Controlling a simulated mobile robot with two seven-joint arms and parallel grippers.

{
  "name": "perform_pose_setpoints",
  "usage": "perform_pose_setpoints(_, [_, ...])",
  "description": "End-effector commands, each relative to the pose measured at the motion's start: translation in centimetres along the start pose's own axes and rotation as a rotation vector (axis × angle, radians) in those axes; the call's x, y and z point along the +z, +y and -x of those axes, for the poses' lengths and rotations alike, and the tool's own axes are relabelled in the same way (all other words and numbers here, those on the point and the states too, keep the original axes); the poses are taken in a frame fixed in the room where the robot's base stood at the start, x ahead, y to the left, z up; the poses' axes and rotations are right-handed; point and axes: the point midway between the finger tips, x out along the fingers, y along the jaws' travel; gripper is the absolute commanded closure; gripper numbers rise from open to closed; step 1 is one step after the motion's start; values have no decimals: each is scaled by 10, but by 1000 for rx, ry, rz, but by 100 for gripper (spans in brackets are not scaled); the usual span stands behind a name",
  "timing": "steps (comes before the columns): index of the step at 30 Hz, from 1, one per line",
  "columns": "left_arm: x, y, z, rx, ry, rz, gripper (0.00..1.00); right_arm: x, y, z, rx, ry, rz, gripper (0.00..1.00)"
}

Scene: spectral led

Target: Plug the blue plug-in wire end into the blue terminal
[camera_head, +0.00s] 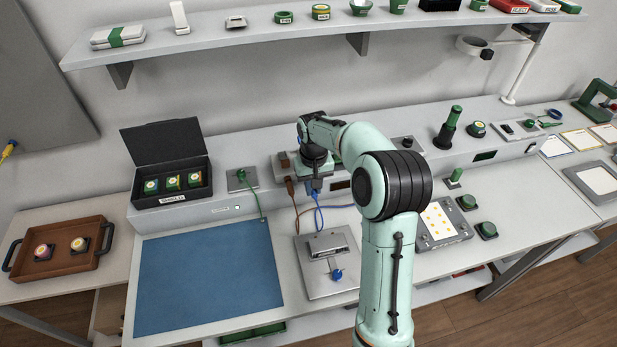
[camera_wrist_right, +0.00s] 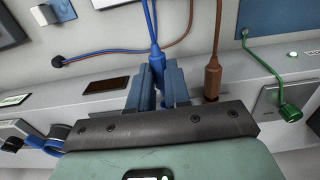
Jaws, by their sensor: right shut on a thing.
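My right gripper (camera_head: 314,182) is at the raised back ledge of the bench, fingers pointing down. In the right wrist view its two fingers (camera_wrist_right: 158,82) are shut on the blue plug-in wire end (camera_wrist_right: 156,60), with blue wire running from it. The blue plug also shows below the gripper in the head view (camera_head: 314,193). A brown plug (camera_wrist_right: 212,75) stands beside it, apart from the fingers; it also shows in the head view (camera_head: 290,186). The blue terminal is hidden behind the gripper, and I cannot tell whether the plug touches it. My left gripper is not in view.
A green plug with its wire (camera_wrist_right: 290,112) is at the ledge. A metal plate with a blue knob (camera_head: 338,274) lies in front. A blue mat (camera_head: 205,280) is clear at left. An open black box (camera_head: 170,190) stands behind it. A shelf (camera_head: 330,32) runs above.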

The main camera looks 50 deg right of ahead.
Motion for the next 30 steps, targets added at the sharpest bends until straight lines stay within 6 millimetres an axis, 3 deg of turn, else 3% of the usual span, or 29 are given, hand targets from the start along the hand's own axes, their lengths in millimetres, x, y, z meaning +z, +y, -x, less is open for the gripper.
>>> perform_pose_setpoints(13, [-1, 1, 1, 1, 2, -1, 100, -1, 0, 0, 0, 0, 0, 100])
perform_pose_setpoints(30, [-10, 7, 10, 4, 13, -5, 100, -21, 0, 1, 0, 0, 0, 100])
